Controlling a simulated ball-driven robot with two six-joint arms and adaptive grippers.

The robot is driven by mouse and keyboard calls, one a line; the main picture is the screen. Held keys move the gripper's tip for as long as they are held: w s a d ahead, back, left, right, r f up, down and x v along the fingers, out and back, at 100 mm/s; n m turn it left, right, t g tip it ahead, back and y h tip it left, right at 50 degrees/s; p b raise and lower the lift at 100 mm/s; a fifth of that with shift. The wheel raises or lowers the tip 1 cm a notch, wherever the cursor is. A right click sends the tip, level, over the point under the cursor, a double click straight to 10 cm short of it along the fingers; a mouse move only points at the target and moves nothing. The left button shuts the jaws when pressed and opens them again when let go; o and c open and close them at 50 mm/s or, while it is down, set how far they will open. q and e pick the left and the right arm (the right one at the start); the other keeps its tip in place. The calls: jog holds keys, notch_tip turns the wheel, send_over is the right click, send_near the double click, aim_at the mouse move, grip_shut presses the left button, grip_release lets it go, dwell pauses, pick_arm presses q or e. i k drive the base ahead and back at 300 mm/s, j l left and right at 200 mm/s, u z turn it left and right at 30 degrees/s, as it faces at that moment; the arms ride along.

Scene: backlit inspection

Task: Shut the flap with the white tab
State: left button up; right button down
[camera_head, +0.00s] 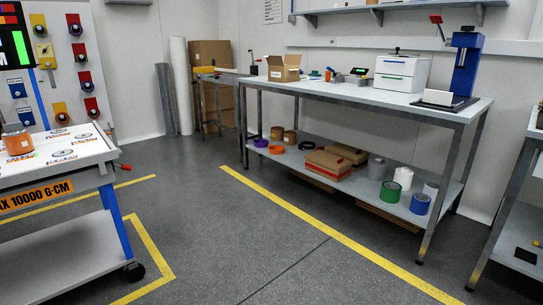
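No flap with a white tab can be made out for certain in the head view. A small open cardboard box (283,68) stands on the workbench, with its flaps up; any tab on it is too small to tell. A white cabinet (402,73) with a green strip and a blue strip on its front stands farther right on the same bench, and its front looks shut. Neither of my grippers is in view.
The workbench (380,97) has a lower shelf with tape rolls and boxes. A blue stand (465,62) is at its right end. A wheeled cart (62,168) is at left. The grey floor (235,235) between them is clear, with yellow lines.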

aim_at(273, 60)
jog(key=i, duration=2.5)
